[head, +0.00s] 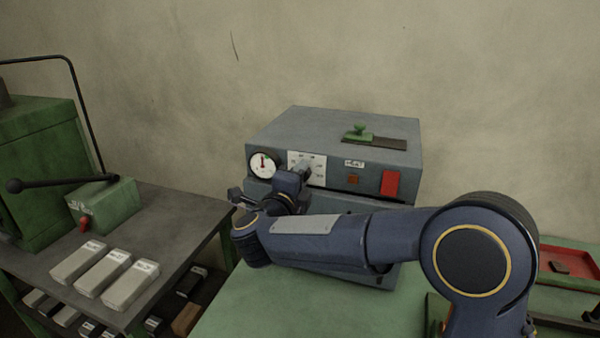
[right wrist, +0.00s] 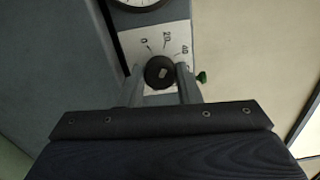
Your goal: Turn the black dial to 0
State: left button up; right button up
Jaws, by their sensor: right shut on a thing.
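The black dial (right wrist: 155,66) sits on a white scale plate (right wrist: 135,48) marked 0, 20 and 40 in the right wrist view. A small pale mark shows on the dial's face; I cannot tell which number it points to. In the head view the plate (head: 295,158) is on the front of a grey box (head: 340,135), and my gripper mostly hides the dial. My right gripper (head: 303,170) is at the dial, with one finger on each side of it, shut on it. My left gripper is not in view.
A round gauge with a red needle (head: 262,164) is left of the plate. A red switch (head: 390,183) is at the box's right front. A green-handled thing (head: 359,131) lies on top. Pale blocks (head: 103,272) lie on the dark left table. The green bench (head: 245,305) is partly clear.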

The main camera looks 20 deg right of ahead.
jog(key=n+p, duration=0.6)
jog(key=n, duration=0.4)
jog(key=shift+n+p, duration=0.3)
jog(key=shift+p, duration=0.05)
jog(key=shift+f+n, duration=0.15)
jog(key=shift+n, duration=0.15)
jog(key=o, duration=1)
jog(key=shift+c, duration=0.2)
jog(key=b+v, duration=0.1)
jog(key=v, duration=0.6)
jog(key=shift+s+a, duration=0.25)
jog(key=shift+s, duration=0.1)
